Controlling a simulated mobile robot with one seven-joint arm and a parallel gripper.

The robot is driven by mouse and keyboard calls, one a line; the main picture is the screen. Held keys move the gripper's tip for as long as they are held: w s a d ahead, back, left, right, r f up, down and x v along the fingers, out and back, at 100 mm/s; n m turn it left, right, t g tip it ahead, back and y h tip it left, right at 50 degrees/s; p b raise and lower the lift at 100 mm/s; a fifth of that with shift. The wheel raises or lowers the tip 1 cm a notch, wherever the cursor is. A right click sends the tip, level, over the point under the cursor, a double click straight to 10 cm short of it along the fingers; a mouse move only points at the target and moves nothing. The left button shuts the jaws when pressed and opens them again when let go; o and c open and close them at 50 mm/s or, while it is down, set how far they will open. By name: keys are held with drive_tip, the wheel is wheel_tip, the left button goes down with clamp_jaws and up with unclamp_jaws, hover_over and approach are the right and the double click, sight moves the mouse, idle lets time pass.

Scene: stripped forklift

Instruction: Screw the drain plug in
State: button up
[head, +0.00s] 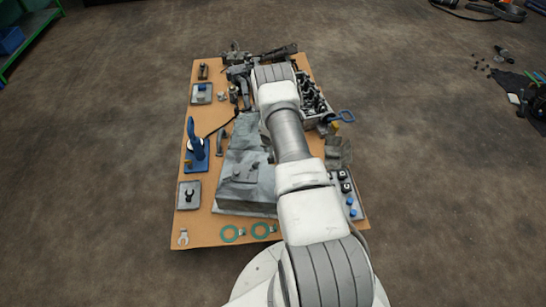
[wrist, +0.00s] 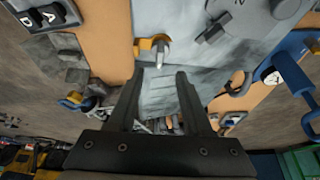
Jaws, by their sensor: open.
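I cannot tell whether this is the drain plug or a fitting. The housing shows in the head view as a large grey block (head: 240,193) on the brown board. In the head view my arm hides my gripper and part of the housing. No drain plug can be made out for certain.
The brown board (head: 181,227) lies on the floor. A blue-handled tool (head: 197,142) stands left of the housing. A crate of dark parts (head: 318,108) is at right. The surrounding floor is mostly clear.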

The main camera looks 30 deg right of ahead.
drive_tip(key=b+x, duration=0.2)
drive_tip(key=x, duration=0.4)
drive_tip(key=shift+w+d+f+b, duration=0.1)
drive_tip(key=shift+w+f+b, duration=0.1)
drive_tip(key=shift+b, duration=0.1)
clamp_jaws()
